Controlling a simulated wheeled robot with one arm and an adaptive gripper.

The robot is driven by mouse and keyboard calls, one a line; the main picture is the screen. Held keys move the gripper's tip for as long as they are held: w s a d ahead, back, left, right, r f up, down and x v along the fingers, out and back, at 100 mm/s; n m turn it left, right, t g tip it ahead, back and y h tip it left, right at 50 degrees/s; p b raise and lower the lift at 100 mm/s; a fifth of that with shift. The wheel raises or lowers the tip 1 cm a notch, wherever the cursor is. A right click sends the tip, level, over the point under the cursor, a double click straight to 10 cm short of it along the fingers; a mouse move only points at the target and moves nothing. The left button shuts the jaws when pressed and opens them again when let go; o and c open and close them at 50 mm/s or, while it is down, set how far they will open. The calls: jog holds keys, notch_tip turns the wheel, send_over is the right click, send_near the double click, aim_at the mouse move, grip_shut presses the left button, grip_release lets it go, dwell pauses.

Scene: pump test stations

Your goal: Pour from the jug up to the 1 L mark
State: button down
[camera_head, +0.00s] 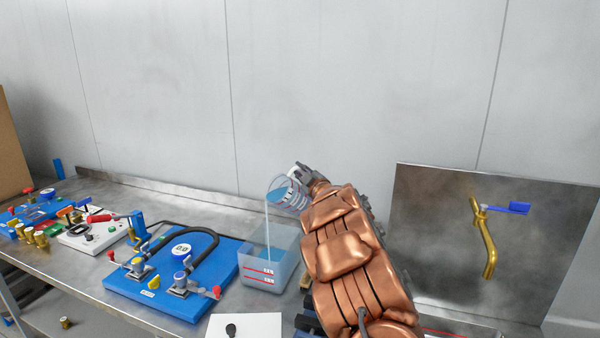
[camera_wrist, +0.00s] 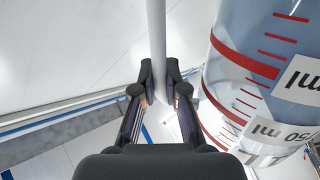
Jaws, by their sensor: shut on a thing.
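The clear jug (camera_head: 291,196) is tilted over to the left, with blue liquid in it. A thin stream of liquid (camera_head: 267,228) falls from its lip into the clear square tank (camera_head: 285,262) on the bench. The tank has red lines and small labels on its front that I cannot read clearly; its liquid level is hard to make out. My gripper (camera_head: 304,174) is up at the jug's handle side. In the wrist view my gripper (camera_wrist: 159,88) is shut on the jug's pale handle, and the jug's wall (camera_wrist: 250,90) with red marks fills the right side.
A blue pump board (camera_head: 215,298) with a gauge and black hose stands just left of the tank. A white box (camera_head: 244,326) is in front. A metal panel (camera_head: 430,220) with a brass tap (camera_head: 487,245) stands at right. Further stations crowd the left bench.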

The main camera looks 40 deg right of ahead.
jog(key=shift+a+f+n+t+y+b, duration=0.15)
jog(key=shift+a+n+b, duration=0.3)
jog(key=shift+n+b, duration=0.4)
jog(key=shift+a+f+n+t+y+b, duration=0.15)
jog(key=shift+a+n+b, duration=0.35)
jog(key=shift+b, duration=0.6)
dwell(1.0)
jog(key=shift+w+a+r+n+y+b, duration=0.15)
jog(key=shift+a+r+n+b, duration=0.3)
jog(key=shift+n+b, duration=0.3)
jog(key=shift+s+a+r+n+y+b, duration=0.1)
jog(key=shift+a+r+n+y+b, duration=0.15)
jog(key=shift+a+n+b, duration=0.5)
jog(key=shift+w+a+r+n+y+b, duration=0.1)
jog(key=shift+a+r+n+b, duration=0.3)
jog(key=shift+b, duration=0.55)
dwell(1.3)
